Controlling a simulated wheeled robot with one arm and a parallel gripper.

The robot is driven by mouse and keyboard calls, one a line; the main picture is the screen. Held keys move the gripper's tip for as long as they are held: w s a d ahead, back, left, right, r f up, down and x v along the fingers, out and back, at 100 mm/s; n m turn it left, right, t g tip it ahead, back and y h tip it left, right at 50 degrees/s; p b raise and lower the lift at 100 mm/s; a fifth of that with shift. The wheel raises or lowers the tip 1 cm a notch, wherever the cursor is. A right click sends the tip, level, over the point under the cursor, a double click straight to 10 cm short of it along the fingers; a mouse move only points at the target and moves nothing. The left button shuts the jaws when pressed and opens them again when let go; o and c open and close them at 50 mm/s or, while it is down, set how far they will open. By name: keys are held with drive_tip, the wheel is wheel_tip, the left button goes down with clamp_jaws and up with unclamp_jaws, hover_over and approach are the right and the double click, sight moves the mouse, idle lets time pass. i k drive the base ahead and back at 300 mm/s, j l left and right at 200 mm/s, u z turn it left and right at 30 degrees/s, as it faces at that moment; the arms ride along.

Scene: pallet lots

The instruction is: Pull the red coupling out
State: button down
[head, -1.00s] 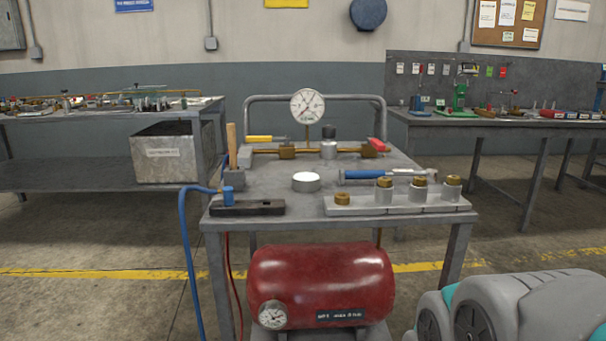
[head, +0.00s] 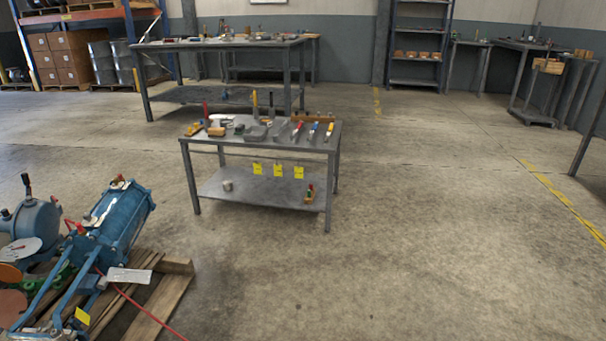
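I cannot pick out a red coupling for certain. A blue cylinder-shaped machine (head: 120,218) lies tilted on a wooden pallet (head: 176,296) at the lower left. A small red part (head: 74,227) sits at the machine's left side; it is too small to tell what it is. A thin red hose (head: 146,313) runs from near the machine down to the bottom edge of the picture. My gripper is not in the head view.
A low grey table (head: 262,142) with hand tools and yellow tags stands in the middle. A longer workbench (head: 222,43) is behind it. A blue-grey machine (head: 32,222) sits at the left edge. The concrete floor at the centre and right is open.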

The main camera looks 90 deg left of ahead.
sight(78, 225)
drive_tip(key=u, duration=0.45)
drive_tip(key=j+u, duration=0.1)
drive_tip(key=u, duration=0.85)
drive_tip(key=j+u, duration=0.1)
drive_tip(key=u, duration=0.85)
drive_tip(key=i+j+u, duration=0.15)
drive_tip(key=u, duration=0.3)
drive_tip(key=i+j+u, duration=0.2)
drive_tip(key=u, duration=0.25)
drive_tip(key=i+j+u, duration=0.1)
drive_tip(key=u, duration=0.35)
drive_tip(key=i+u, duration=0.25)
drive_tip(key=u, duration=0.2)
drive_tip(key=i+l+u, duration=0.15)
drive_tip(key=i, duration=0.2)
drive_tip(key=i+l+u, duration=0.1)
drive_tip(key=i, duration=0.3)
drive_tip(key=i+l+u, duration=0.15)
drive_tip(key=i, duration=0.2)
drive_tip(key=i+l+z, duration=0.15)
drive_tip(key=i+l, duration=0.5)
